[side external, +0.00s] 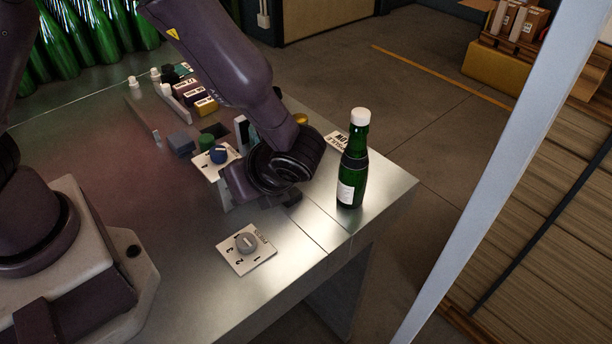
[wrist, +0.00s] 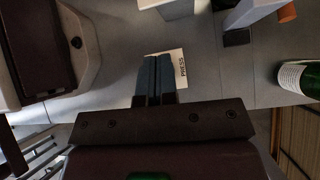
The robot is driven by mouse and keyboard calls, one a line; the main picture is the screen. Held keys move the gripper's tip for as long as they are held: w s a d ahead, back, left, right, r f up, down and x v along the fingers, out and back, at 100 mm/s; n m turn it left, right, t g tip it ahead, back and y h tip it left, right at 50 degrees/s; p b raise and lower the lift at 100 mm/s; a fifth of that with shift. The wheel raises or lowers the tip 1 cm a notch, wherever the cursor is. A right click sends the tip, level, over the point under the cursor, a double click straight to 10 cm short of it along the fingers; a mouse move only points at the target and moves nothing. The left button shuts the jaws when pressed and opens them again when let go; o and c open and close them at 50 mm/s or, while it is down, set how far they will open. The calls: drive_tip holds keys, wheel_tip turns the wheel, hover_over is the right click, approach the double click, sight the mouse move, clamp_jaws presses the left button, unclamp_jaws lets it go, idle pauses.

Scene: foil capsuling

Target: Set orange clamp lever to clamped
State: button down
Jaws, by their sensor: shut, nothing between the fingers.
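A small orange piece (wrist: 287,14), perhaps the end of the clamp lever, shows at the top right of the wrist view beside a white block (wrist: 252,12). Its setting cannot be told. In the side view my arm hides most of that area, and the lever cannot be made out. My gripper (wrist: 159,62) is shut and empty, with its two dark fingers together over the edge of a white press card (wrist: 181,68). It is apart from the orange piece, to its lower left in the wrist view.
A green bottle with a white cap (side external: 352,165) stands upright near the table's right edge. The press card (side external: 232,262) carries a grey dial (side external: 246,243). A blue knob (side external: 218,154) and several small blocks stand farther back. The table front is mostly clear.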

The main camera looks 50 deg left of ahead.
drive_tip(key=w+f+m+t+y, duration=0.1)
drive_tip(key=f+m+t, duration=0.1)
drive_tip(key=m, duration=0.3)
drive_tip(key=w+d+f+m+t+y, duration=0.1)
drive_tip(key=f+m+t+y, duration=0.1)
drive_tip(key=f+m, duration=0.2)
drive_tip(key=w+d+f+m+t+y, duration=0.1)
drive_tip(key=w+f+m, duration=0.1)
drive_tip(key=f+m, duration=0.2)
drive_tip(key=shift+d+m+t, duration=0.2)
drive_tip(key=shift+m+t, duration=0.2)
drive_tip(key=shift+m, duration=0.5)
drive_tip(key=m+t, duration=0.1)
drive_tip(key=m, duration=0.1)
drive_tip(key=w+f+m, duration=0.1)
drive_tip(key=w+d+m+t, duration=0.1)
drive_tip(key=m, duration=0.1)
drive_tip(key=shift+w+d+f+m+t+y, duration=0.1)
drive_tip(key=shift+w+f+m+t+y, duration=0.05)
drive_tip(key=shift+w+m+t+y, duration=0.2)
drive_tip(key=w+m, duration=0.1)
drive_tip(key=w+d+r+m+t, duration=0.1)
drive_tip(key=m, duration=0.1)
drive_tip(key=shift+d+r, duration=0.1)
drive_tip(key=shift+d, duration=0.1)
drive_tip(key=shift+w+r+m+t, duration=0.1)
drive_tip(key=shift+r+m+t, duration=0.2)
drive_tip(key=shift+m, duration=0.95)
drive_tip(key=x, duration=1)
